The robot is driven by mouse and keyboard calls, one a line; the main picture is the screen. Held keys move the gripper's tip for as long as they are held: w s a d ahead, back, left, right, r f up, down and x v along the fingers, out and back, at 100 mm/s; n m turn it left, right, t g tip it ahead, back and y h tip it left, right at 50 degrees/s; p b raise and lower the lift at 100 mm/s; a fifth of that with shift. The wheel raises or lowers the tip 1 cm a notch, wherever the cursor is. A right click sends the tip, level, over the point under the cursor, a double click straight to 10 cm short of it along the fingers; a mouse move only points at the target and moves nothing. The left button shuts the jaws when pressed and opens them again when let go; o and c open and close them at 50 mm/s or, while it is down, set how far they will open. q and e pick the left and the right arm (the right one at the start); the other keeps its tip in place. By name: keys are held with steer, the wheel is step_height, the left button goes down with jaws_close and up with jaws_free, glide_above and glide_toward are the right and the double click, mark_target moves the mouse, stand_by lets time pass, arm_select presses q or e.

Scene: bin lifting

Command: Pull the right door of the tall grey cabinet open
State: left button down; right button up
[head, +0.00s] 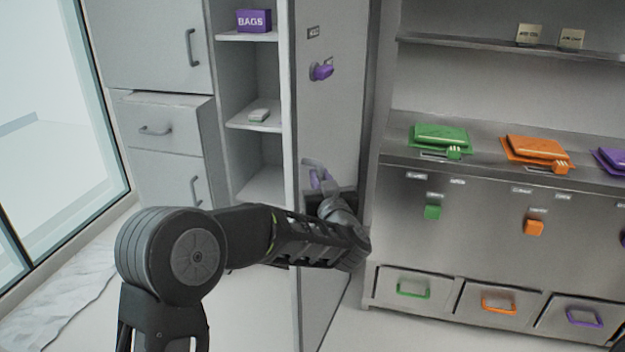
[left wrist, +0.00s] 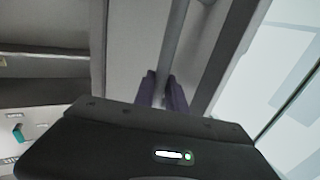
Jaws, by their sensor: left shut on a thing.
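A tall grey panel (head: 333,115), which I take as the cabinet's right door, stands at the centre of the head view. I cannot tell how far it stands open. My left gripper (head: 320,180) is at this panel, at about mid-height. Its purple fingers also show in the left wrist view (left wrist: 162,92), shut on a long grey bar handle (left wrist: 174,45) that runs between them. In the head view my wrist and arm hide most of the handle and the lower panel. My right gripper is not in view.
Left of the panel are open shelves (head: 254,125) with a purple BAGS box (head: 253,20). A purple knob-like thing (head: 321,72) is on the panel. Right stands a steel counter (head: 480,220) with green and orange lids and low drawers. Floor shows between panel and counter.

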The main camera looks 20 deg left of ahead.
arm_select(q)
steer(key=shift+w+r, duration=0.1)
steer(key=shift+r, duration=0.25)
steer(key=c, duration=1.8)
jaws_free()
steer(key=o, duration=0.3)
steer(key=shift+w+f, duration=0.2)
steer(key=shift+o, duration=0.7)
steer(key=shift+s, duration=0.1)
steer(key=shift+f, duration=0.1)
steer(key=b+v, duration=0.1)
steer(key=v, duration=0.6)
steer(key=shift+s+d, duration=0.2)
steer(key=shift+s, duration=0.15)
